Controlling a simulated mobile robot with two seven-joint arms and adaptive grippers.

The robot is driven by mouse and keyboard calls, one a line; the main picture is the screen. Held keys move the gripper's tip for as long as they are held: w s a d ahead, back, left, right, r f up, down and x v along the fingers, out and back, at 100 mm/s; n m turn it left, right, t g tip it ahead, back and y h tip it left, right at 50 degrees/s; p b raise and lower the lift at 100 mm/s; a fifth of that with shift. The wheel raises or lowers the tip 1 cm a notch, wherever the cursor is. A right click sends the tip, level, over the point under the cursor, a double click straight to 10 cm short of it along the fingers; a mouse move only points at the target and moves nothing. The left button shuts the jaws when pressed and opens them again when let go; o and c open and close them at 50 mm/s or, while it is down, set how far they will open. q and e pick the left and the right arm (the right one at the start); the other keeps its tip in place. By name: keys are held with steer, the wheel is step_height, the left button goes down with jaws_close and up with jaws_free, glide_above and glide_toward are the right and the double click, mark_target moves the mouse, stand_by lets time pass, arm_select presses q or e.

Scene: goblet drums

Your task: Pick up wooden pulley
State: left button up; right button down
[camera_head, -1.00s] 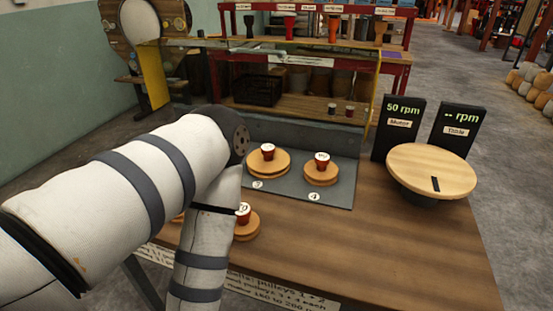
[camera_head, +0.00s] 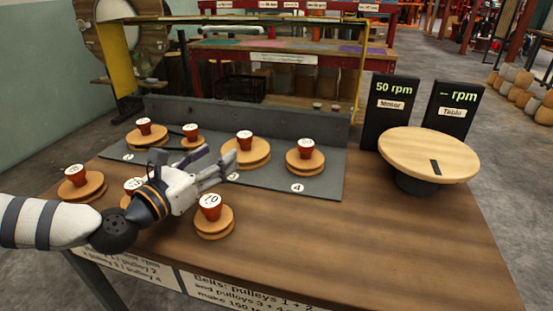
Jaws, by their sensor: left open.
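Several wooden pulleys with red hubs and white number caps show in the head view. Four sit on the grey mat: one at the far left (camera_head: 148,139), a small one (camera_head: 190,142) beside it, a larger one (camera_head: 255,158) and one (camera_head: 305,168) near label 4. On the wooden table are a pulley at the left (camera_head: 95,187), one partly hidden behind my gripper, and one marked 10 (camera_head: 215,223) at the front. My left gripper (camera_head: 224,167) is open and empty, above the table and mat between the front pulley and the larger mat pulley. My right gripper is out of view.
A round wooden turntable (camera_head: 432,153) stands at the right, with two black displays (camera_head: 392,105) behind it. The mat has an upright grey back wall (camera_head: 290,118). The table's right front (camera_head: 380,245) is clear. Paper signs hang on the front edge.

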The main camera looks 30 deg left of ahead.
mark_target(240, 138)
arm_select(q)
steer(key=w, duration=1.2)
steer(key=shift+a+f+b, duration=0.2)
steer(key=shift+f+b, duration=0.05)
steer(key=shift+b, duration=0.05)
jaws_close()
